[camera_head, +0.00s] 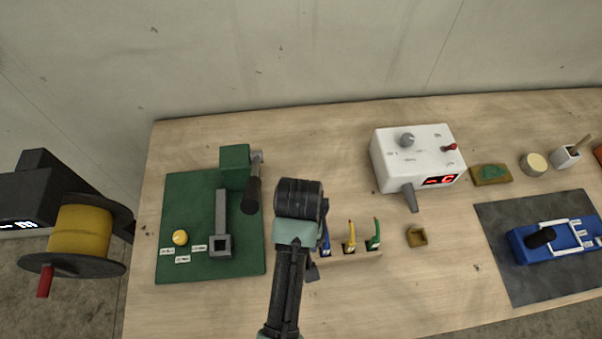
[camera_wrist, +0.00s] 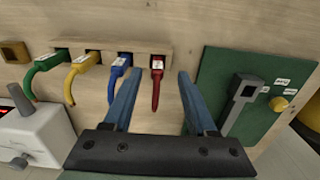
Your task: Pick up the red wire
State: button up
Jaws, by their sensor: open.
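The red wire (camera_wrist: 157,85) hangs from a wooden rack (camera_wrist: 110,54) at the right end of a row in the wrist view. It has a white label near its top. My gripper (camera_wrist: 155,80) is open, with one blue finger on either side of the red wire. I cannot tell how deep the wire sits between the fingers. In the head view my arm and gripper (camera_head: 308,262) hide the red wire. The blue wire (camera_wrist: 120,72) hangs just left of the left finger and close to it in the wrist view.
Yellow (camera_head: 350,237) and green (camera_head: 374,234) wires share the rack. A green board (camera_head: 180,215) with a grey lever stands left of my arm. A white soldering unit (camera_head: 410,165) is right of it, with a blue device (camera_head: 530,243) on a dark mat farther right. A yellow spool (camera_head: 80,232) is at far left.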

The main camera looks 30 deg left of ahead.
jog(key=shift+w+f+p, duration=0.15)
jog(key=shift+f+p, duration=0.2)
jog(key=shift+f, duration=1)
jog(key=shift+w+f+p, duration=0.15)
jog(key=shift+f+p, duration=0.15)
jog(key=shift+f, duration=1)
grip_shut()
